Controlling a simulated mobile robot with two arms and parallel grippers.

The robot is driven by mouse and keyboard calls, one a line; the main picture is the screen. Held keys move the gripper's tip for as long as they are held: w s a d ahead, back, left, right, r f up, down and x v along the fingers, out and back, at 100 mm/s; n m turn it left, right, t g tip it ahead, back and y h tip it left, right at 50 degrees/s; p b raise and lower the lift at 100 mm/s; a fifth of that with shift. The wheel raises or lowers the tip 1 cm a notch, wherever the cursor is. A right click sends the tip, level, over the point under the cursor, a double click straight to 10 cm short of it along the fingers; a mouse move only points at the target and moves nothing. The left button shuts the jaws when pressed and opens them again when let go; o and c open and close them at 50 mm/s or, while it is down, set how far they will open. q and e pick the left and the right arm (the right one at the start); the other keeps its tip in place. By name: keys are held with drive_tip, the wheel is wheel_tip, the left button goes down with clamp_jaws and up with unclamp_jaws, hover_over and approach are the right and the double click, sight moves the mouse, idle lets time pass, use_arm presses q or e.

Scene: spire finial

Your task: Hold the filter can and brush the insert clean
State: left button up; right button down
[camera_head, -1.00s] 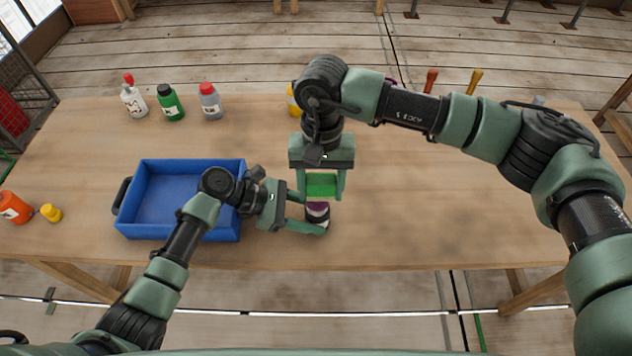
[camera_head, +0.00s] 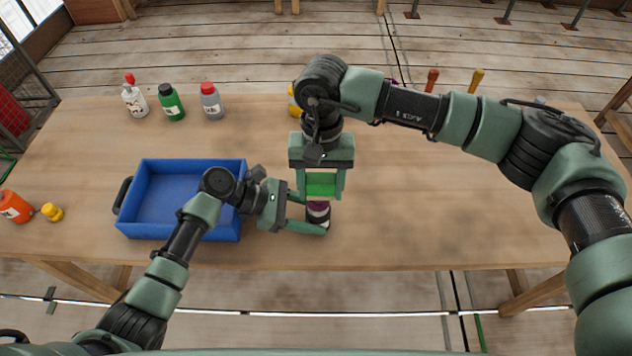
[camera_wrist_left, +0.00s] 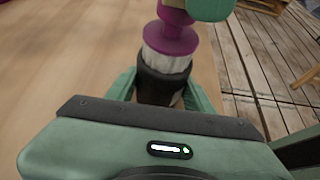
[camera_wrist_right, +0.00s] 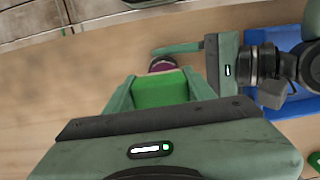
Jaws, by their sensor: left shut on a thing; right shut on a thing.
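My left gripper (camera_head: 314,214) is shut around a dark can (camera_wrist_left: 158,85), which it holds upright near the table's front edge. My right gripper (camera_head: 320,198) points down above the can and is shut on the brush. A bright green block (camera_wrist_right: 160,90) fills the space between its fingers, and the purple part (camera_head: 318,207) shows below it.
A blue crate (camera_head: 128,226) stands left of my left gripper. Several bottles, such as a green one (camera_head: 171,102), stand at the back left. An orange bottle (camera_head: 14,207) and a yellow piece (camera_head: 52,212) lie at the far left.

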drive_tip(key=shift+s+d, duration=0.2)
drive_tip(key=shift+w+a, duration=0.85)
drive_tip(key=shift+s+d, duration=0.8)
drive_tip(key=shift+w+a, duration=0.75)
drive_tip(key=shift+a, duration=0.05)
drive_tip(key=shift+s+d, duration=0.4)
drive_tip(key=d+r, duration=0.5)
drive_tip(key=r, duration=0.2)
